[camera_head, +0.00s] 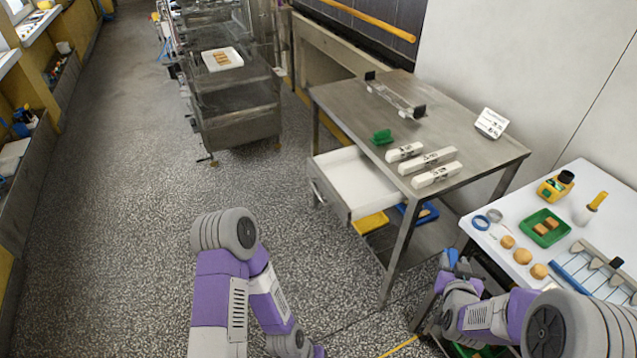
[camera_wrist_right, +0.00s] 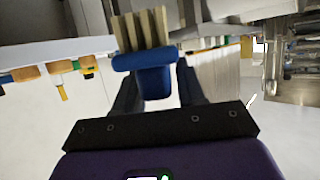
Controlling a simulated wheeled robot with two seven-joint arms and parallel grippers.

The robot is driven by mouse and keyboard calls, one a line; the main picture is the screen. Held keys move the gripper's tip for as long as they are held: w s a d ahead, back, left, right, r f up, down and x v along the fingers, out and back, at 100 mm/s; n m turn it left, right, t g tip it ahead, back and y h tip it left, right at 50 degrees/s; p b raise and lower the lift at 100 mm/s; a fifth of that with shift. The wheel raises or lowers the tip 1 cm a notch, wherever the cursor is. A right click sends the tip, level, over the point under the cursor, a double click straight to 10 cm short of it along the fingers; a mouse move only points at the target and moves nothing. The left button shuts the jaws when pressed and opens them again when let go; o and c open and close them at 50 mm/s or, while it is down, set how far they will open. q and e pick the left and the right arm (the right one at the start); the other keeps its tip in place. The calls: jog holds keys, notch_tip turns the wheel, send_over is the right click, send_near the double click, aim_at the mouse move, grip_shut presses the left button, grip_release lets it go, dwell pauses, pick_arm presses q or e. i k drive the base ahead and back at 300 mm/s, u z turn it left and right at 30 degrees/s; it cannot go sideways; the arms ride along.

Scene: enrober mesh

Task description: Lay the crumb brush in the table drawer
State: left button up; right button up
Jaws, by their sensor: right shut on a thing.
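The crumb brush (camera_wrist_right: 146,61) has a blue body and pale bristles in rows. My right gripper (camera_wrist_right: 156,88) is shut on its blue body, with the bristles pointing away. In the head view the right gripper (camera_head: 445,274) is low beside the white table, right of the steel table, and a bit of the blue brush (camera_head: 452,256) shows at its tip. The table drawer (camera_head: 358,184) is pulled out from the steel table (camera_head: 460,118). Its white inside looks empty. The brush is apart from the drawer, to its right. My left gripper is outside the views.
On the steel table stand a green item (camera_head: 382,137), several white labelled blocks (camera_head: 427,161) and a sign (camera_head: 491,122). Yellow (camera_head: 370,222) and blue trays lie on its lower shelf. The white table (camera_head: 497,248) holds cookies, a green tray and tools. Floor left of the drawer is clear.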

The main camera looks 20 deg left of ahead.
aim_at(344, 195)
jog(key=u, duration=0.8)
jog(key=i, duration=1)
